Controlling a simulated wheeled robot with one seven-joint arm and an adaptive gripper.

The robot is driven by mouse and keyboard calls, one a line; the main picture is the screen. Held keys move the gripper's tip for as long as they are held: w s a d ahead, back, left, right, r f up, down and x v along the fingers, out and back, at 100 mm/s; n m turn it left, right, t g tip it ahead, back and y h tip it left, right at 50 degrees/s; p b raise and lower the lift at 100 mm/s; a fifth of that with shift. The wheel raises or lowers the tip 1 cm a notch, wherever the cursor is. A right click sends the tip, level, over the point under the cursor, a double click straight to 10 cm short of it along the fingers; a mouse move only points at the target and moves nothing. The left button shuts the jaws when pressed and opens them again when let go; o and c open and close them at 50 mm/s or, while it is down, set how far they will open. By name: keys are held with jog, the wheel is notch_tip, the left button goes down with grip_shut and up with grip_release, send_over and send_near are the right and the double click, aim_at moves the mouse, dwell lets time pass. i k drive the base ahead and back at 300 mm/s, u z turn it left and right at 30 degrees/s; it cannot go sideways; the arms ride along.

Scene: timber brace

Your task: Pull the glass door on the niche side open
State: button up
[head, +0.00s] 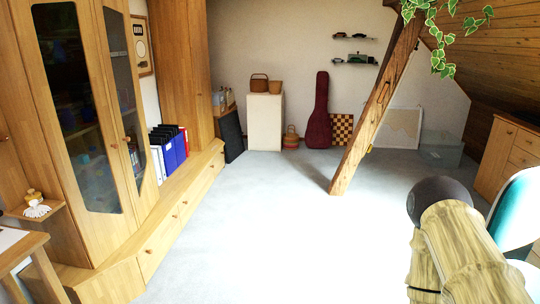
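A tall wooden cabinet stands at the left, with two dark-glazed doors. The glass door on the niche side (124,80) is the narrower-looking one on the right, beside the niche with the binders. It looks shut, and a small round knob (127,140) shows near its left edge. The other glass door (72,90) is to its left and also looks shut, with its own knob (114,146) near its right edge. Part of my arm shows at the lower right, far across the floor from the cabinet. My gripper's fingers are not visible.
Blue, red and black binders (168,150) stand in the niche on a low drawer bench (180,212). A small shelf (36,211) with a figurine juts out at the left. A slanted timber brace (372,110) meets the floor right of centre. The middle floor is clear.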

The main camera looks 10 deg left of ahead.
aim_at(148, 195)
jog(key=u, duration=0.2)
jog(key=i, duration=1.6)
jog(key=u, duration=0.95)
jog(key=i, duration=1.9)
jog(key=u, duration=0.7)
